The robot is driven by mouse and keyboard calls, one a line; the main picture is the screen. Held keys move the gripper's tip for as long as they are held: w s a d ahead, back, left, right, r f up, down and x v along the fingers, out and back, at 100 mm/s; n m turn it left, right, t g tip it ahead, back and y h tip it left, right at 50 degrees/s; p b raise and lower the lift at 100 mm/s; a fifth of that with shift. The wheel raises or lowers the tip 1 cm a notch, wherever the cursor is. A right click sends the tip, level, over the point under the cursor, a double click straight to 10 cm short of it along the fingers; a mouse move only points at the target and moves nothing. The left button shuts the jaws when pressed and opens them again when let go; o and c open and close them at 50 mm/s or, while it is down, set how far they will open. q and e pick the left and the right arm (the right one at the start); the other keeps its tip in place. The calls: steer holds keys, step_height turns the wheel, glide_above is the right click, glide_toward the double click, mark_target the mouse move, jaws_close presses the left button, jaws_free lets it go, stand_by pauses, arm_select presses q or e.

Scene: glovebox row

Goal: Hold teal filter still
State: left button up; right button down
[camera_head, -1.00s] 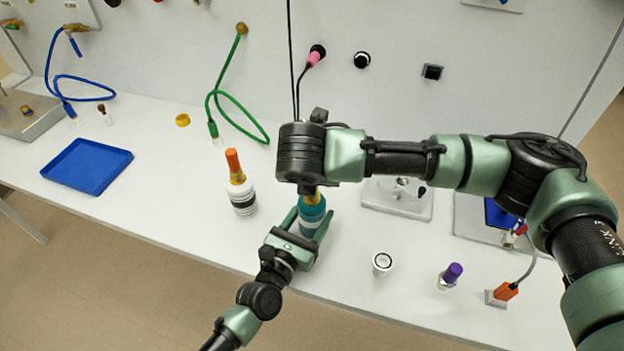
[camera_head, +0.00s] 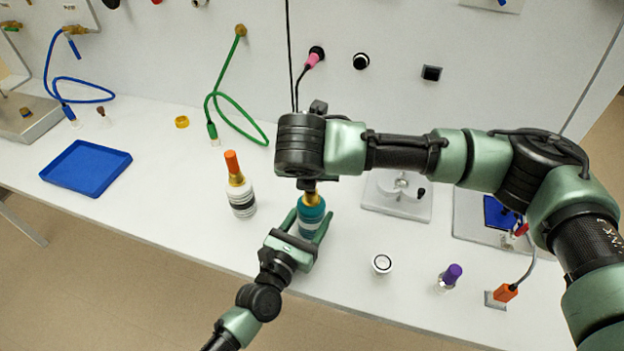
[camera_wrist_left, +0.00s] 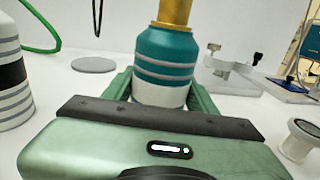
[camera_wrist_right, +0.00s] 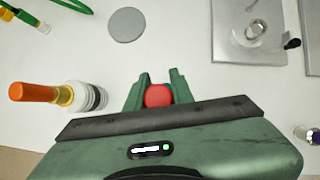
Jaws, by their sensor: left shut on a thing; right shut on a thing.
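The teal filter (camera_head: 311,217) is a teal bottle shape with grey bands, a white base and a gold neck (camera_wrist_left: 174,12). It stands upright on the white bench. My left gripper (camera_head: 307,226) is shut around its lower body from the front, one finger on each side, as the left wrist view (camera_wrist_left: 160,92) shows. My right gripper (camera_wrist_right: 158,88) points down from above the filter and is shut on a round red top (camera_wrist_right: 158,96). In the head view my right wrist hides this top and most of the right fingers.
A white-and-black banded bottle with an orange top (camera_head: 232,162) stands close on the left. A white ring-shaped cup (camera_head: 382,264) and a purple-capped vial (camera_head: 450,276) are on the right. A grey plate fixture (camera_head: 398,197) sits behind. A blue tray (camera_head: 88,182) lies far left.

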step_height(320, 180, up, 15)
stand_by(0.8)
arm_select(q)
steer(key=o, duration=1.7)
